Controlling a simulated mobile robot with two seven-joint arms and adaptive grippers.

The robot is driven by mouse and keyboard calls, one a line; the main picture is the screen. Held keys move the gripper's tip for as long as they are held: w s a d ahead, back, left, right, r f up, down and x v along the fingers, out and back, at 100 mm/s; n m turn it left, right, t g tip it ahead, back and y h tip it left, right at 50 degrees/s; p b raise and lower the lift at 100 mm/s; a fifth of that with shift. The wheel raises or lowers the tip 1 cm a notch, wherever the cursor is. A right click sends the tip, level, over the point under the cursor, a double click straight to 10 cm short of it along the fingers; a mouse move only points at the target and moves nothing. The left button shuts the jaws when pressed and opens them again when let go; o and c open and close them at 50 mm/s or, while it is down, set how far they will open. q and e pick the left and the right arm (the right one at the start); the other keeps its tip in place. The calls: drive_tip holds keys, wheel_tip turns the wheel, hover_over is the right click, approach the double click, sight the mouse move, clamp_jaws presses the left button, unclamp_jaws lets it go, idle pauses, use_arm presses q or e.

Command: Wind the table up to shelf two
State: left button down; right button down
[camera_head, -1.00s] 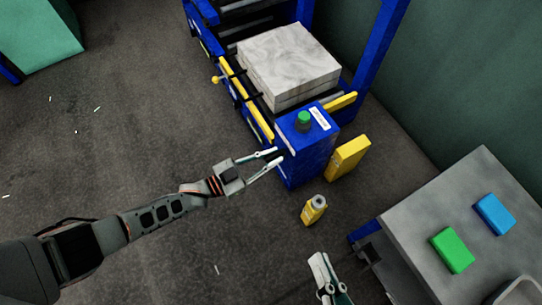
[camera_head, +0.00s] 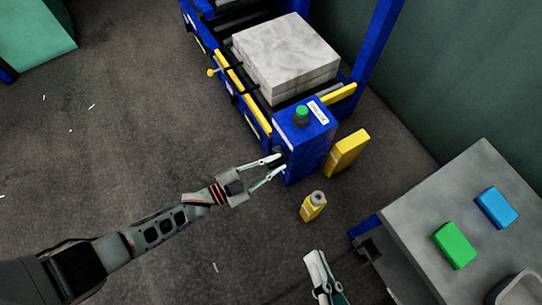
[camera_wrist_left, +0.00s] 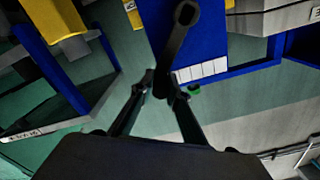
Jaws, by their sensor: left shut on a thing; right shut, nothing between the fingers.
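My left gripper (camera_head: 280,163) is beside the left face of the blue box (camera_head: 305,140) at the front corner of the blue press. In the left wrist view its fingers (camera_wrist_left: 165,86) are shut on the lower part of a dark crank handle (camera_wrist_left: 182,30), which has a round eye at its upper end. In the head view the crank is hidden. A pale stone-like slab stack (camera_head: 288,58) rests on the dark bed inside the blue frame. No shelf number is legible. My right gripper (camera_head: 318,278) is shut and empty near the bottom edge, left of the grey table.
A grey table (camera_head: 420,205) at right holds a green block (camera_head: 454,245) and a blue block (camera_head: 496,207).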

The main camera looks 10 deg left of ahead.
use_arm(q)
drive_tip(key=shift+s+d+f+m, duration=0.35)
drive_tip(key=shift+s+f, duration=0.2)
drive_tip(key=shift+s+d+f+m, duration=0.3)
drive_tip(key=shift+s+f+m, duration=0.05)
drive_tip(key=shift+s+f, duration=0.2)
drive_tip(key=c, duration=2)
unclamp_jaws()
drive_tip(key=shift+w+f, duration=0.1)
drive_tip(key=shift+w, duration=0.05)
drive_tip(key=shift+o, duration=0.2)
drive_tip(key=shift+w, duration=0.15)
drive_tip(key=shift+a+r, duration=0.1)
drive_tip(key=shift+r, duration=0.1)
drive_tip(key=v, duration=1.2)
